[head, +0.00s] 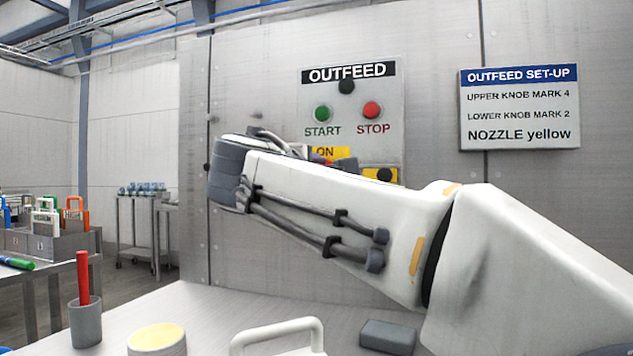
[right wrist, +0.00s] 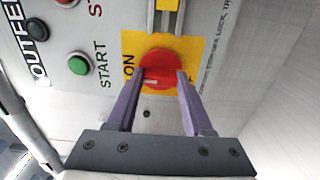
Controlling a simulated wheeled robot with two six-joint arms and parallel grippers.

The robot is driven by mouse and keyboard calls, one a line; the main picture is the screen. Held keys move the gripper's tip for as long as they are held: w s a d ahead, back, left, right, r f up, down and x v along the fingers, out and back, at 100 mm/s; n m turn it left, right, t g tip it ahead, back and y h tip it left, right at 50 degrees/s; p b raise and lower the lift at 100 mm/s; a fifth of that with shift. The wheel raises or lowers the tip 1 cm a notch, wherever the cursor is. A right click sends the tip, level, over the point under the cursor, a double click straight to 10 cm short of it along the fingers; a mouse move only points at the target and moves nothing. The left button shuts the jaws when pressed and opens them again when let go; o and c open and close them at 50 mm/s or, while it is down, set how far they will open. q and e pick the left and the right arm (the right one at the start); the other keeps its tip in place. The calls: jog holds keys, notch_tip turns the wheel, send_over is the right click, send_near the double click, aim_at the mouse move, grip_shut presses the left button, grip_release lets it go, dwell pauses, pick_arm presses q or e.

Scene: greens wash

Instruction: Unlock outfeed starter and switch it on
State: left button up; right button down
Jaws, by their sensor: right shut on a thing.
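The outfeed panel (head: 310,88) is on the grey wall, with a green START button (head: 322,114) and a red STOP button (head: 371,110). In the right wrist view a red rotary switch (right wrist: 158,68) sits on a yellow plate (right wrist: 195,48) marked ON. My right gripper (right wrist: 160,80) is shut on the red switch, one purple finger on each side. A white line on the knob shows between the fingers. In the head view my right arm hides the switch and most of the yellow plate (head: 343,152). My left gripper is in neither view.
A grey bracket with a yellow insert (right wrist: 166,8) is beside the plate. A set-up sign (head: 519,108) is right of the panel. The bench below holds a grey cup (head: 85,322), a round yellow-topped item (head: 157,338), a white handle (head: 277,328) and a grey block (head: 388,337).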

dwell(0.4)
jog(key=shift+c, duration=1.5)
grip_release()
jog(key=v, duration=1)
jog(key=shift+s+p, duration=0.3)
